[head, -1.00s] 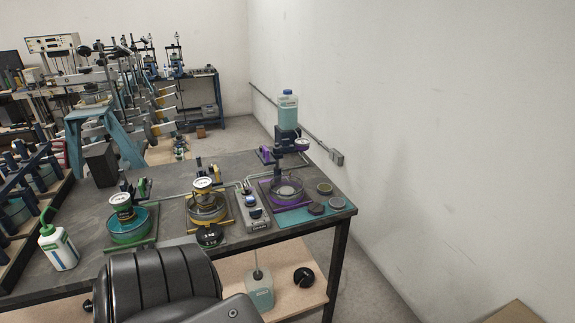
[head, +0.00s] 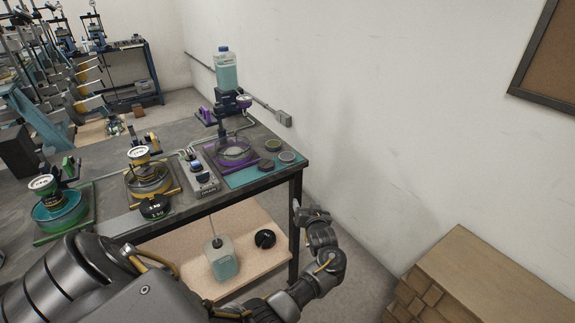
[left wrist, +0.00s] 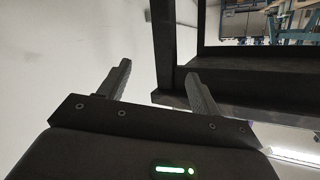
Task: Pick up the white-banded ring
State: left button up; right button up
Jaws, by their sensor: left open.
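Three small round pieces lie on the teal mat (head: 239,181) at the right end of the bench: an olive-rimmed one (head: 272,144), a pale-rimmed one (head: 287,156) and a dark one (head: 265,165). The pale-rimmed one may be the white-banded ring, but it is too small to be sure. My left gripper (head: 312,214) is beside the bench's right end, below the top and apart from the pieces. In the left wrist view its jaws (left wrist: 158,70) are open and empty, with no ring in sight. My right gripper is not in view.
The bench (head: 110,155) carries a purple stand with a bottle (head: 226,70), a grey control box (head: 200,175), and yellow and green stations. Its dark leg (head: 295,230) is close to my left gripper. A wooden box (head: 490,270) stands at the lower right, with clear floor between.

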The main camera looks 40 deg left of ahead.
aim_at(288, 158)
pick_arm(q)
notch_tip(288, 158, up, 14)
jog(key=a+n+g+y+b, duration=0.1)
jog(key=a+n+g+y, duration=0.15)
jog(key=n, duration=0.35)
jog(key=p+x, duration=0.1)
jog(key=x, duration=0.9)
jog(key=shift+a, duration=0.45)
jog(key=shift+c, duration=0.4)
jog(key=c, duration=0.8)
jog(key=shift+o, duration=0.2)
jog(key=shift+r, duration=0.2)
